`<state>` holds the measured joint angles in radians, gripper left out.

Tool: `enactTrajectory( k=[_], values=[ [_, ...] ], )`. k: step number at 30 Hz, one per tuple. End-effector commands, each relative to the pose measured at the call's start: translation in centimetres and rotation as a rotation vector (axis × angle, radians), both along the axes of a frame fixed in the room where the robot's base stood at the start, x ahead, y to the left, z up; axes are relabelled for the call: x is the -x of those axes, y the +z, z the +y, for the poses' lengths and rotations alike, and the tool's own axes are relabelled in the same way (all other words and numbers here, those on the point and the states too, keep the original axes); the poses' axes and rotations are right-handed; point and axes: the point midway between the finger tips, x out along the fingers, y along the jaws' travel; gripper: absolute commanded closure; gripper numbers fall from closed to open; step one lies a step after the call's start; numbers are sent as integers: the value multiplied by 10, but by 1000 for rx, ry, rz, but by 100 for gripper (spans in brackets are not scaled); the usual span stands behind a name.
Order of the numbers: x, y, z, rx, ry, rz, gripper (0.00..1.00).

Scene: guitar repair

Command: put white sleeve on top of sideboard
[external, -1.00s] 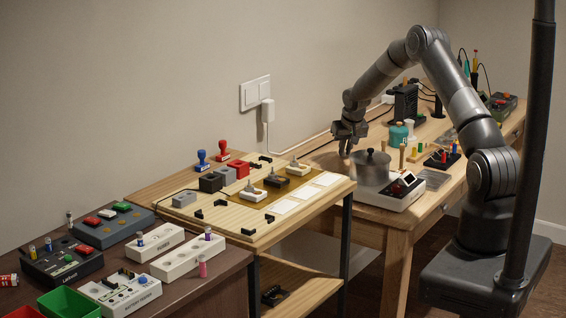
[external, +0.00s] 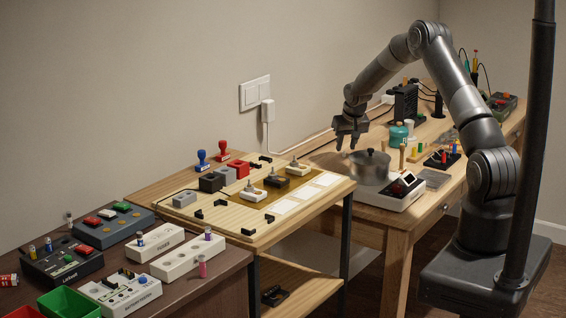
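My gripper (external: 347,146) hangs just above and to the left of the grey lidded pot, its two fingers pointing down and apart with nothing seen between them. A small white cylinder (external: 409,127) stands by the teal jar on the wooden desk (external: 397,221); it may be the white sleeve, but it is too small to be sure. The low dark brown furniture (external: 215,283) at the front left may be the sideboard; I cannot tell for certain.
The grey pot (external: 371,168) sits on a white device (external: 398,194) at the desk's near end. The teal jar (external: 398,135) and small coloured pegs stand behind it. A light wooden bench (external: 237,235) with several blocks stands in the middle. Boxes and trays crowd the brown top.

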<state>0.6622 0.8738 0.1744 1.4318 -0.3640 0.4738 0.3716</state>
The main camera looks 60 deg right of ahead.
Motion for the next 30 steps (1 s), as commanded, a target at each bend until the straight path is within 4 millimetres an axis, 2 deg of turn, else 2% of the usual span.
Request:
enactTrajectory(
  k=[3, 10, 15, 20, 23, 25, 30],
  values=[
    [7, 23, 5, 3, 1, -2, 67],
    [20, 63, 16, 2, 1, -1, 67],
    [27, 83, 21, 1, 0, 0, 67],
    [30, 94, 26, 2, 4, 0, 67],
    [32, 110, 39, 9, 22, -2, 67],
    [35, 129, 56, 18, 45, -1, 67],
    [55, 187, 115, 43, 122, 0, 67]
  ],
)
